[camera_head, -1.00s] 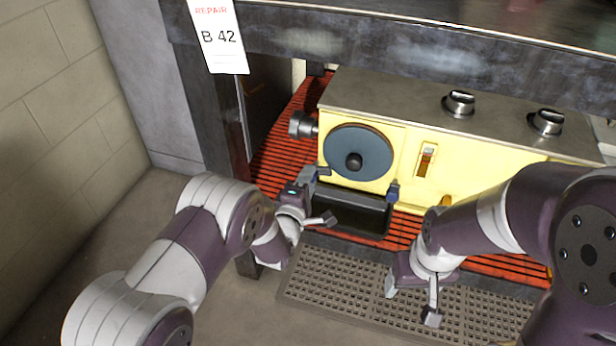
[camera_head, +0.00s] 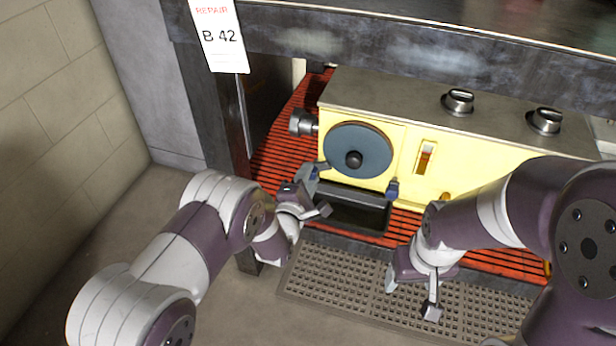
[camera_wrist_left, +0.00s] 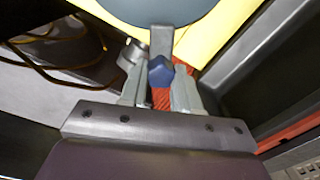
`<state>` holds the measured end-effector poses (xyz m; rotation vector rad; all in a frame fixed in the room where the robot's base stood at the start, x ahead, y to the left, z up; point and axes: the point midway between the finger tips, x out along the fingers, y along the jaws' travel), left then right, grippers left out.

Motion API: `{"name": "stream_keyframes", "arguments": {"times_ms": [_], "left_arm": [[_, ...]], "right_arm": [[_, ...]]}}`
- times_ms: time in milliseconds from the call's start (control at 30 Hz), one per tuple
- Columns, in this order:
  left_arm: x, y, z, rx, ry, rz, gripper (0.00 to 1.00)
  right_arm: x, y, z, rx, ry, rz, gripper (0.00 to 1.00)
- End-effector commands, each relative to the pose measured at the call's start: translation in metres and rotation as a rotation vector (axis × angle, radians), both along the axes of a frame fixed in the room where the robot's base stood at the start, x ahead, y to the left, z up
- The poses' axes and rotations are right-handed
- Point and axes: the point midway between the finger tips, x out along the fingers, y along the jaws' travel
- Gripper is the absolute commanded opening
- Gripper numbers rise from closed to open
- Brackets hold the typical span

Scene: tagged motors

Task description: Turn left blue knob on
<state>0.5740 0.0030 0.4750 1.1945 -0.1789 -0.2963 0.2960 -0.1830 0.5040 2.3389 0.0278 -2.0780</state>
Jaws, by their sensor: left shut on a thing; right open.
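The yellow machine (camera_head: 390,125) stands on a red slatted shelf, with a dark grey disc (camera_head: 372,140) on its front. The left blue knob (camera_wrist_left: 160,72) shows in the left wrist view between the fingers of my left gripper (camera_wrist_left: 160,88), which is shut on it. In the head view my left gripper (camera_head: 322,189) is at the lower left of the machine's front and hides most of that knob. A second blue knob (camera_head: 392,189) sits to its right, uncovered. My right gripper (camera_head: 411,296) is open and empty, above the grey perforated mat.
A black tray (camera_head: 350,213) lies below the disc, close to my left gripper. Two silver knobs (camera_head: 458,102) are on the machine's top. A dark post with a "B 42" tag (camera_head: 222,40) stands at the left. The perforated mat (camera_head: 325,290) is bare.

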Motion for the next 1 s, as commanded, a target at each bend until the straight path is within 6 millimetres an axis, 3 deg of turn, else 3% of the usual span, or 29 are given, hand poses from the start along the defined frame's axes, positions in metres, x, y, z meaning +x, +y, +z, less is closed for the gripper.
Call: {"name": "stream_keyframes", "arguments": {"times_ms": [67,100,167,433,533,800,1000], "left_arm": [[-0.001,0.0,-0.002,0.003,0.005,-0.002,0.01],[-0.001,0.0,-0.002,0.003,0.005,-0.002,0.41],[-0.001,0.0,-0.002,0.002,0.004,-0.002,0.57],[-0.001,0.0,0.0,0.002,0.001,-0.001,0.57],[-0.01,0.003,0.003,0.002,0.002,-0.001,0.57],[-0.076,0.025,0.007,0.004,0.006,-0.001,0.57],[-0.112,0.038,0.004,0.003,0.004,-0.001,0.57]], "right_arm": [[0.0,0.0,0.0,0.0,0.0,0.0,0.69],[0.0,0.0,0.0,0.0,0.0,0.0,0.69],[0.0,0.0,0.0,0.0,0.0,0.0,0.69],[0.0,0.0,0.001,0.0,0.0,0.0,0.69],[0.0,0.0,0.008,0.0,0.0,0.0,0.69],[0.0,0.0,0.044,0.0,0.0,0.0,0.69],[0.0,0.0,0.055,0.0,0.0,0.0,0.69]]}}
